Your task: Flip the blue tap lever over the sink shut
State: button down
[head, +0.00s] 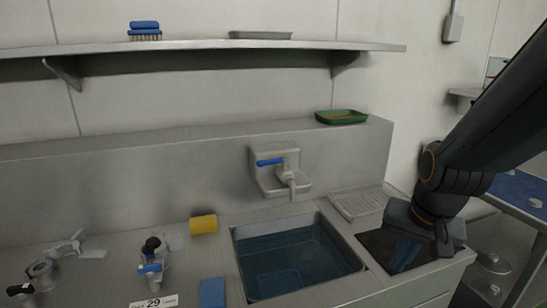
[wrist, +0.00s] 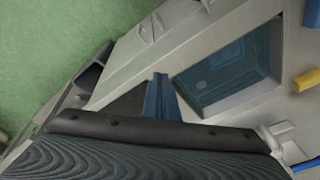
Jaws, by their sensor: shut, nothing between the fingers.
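The blue tap lever (head: 270,161) sits on a grey wall-mounted tap (head: 291,181) above the sink (head: 240,262). It lies roughly level and points left. The spout hangs down over the basin. In the wrist view the blue lever (wrist: 304,164) shows at the lower right corner, partly cut off by the frame edge. My gripper (head: 403,257), with blue fingers, is to the right of the sink, low over a dark area of the counter and well apart from the lever. Its fingers (wrist: 159,82) are together and empty in the wrist view.
A yellow sponge (head: 203,224) and a blue block (head: 212,293) lie left of the sink. Several valve fittings stand farther left. A ribbed drainboard (head: 358,203) is behind my gripper. A green tray (head: 341,117) rests on the ledge, beneath a wall shelf (head: 200,46).

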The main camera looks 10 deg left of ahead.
jog(key=w+a+r+m+t+y+b, duration=0.1)
jog(key=w+a+r+m, duration=0.15)
jog(key=a+r, duration=0.2)
jog(key=w+a+r+m+t+y, duration=0.1)
jog(key=w+a+r, duration=0.25)
jog(key=a, duration=0.25)
jog(key=m+t+y+b, duration=0.1)
jog(key=m+t+y, duration=0.15)
jog(key=m, duration=0.25)
send_near(266, 161)
jog(key=shift+y, duration=0.35)
jog(key=shift+d+f+x, duration=0.1)
jog(key=shift+d+x, duration=0.05)
jog(key=shift+x, duration=0.9)
jog(key=shift+d+f+x, duration=0.15)
jog(key=shift+x, duration=0.85)
jog(key=shift+d+f+x, duration=0.1)
jog(key=shift+d+x, duration=0.05)
jog(key=shift+x, duration=0.9)
jog(key=shift+s+n, duration=0.1)
jog(key=shift+n, duration=0.15)
jog(key=shift+w+a+f+p, duration=0.1)
jog(key=shift+w+a+p, duration=0.25)
jog(key=shift+a+p, duration=0.1)
jog(key=shift+s, duration=0.1)
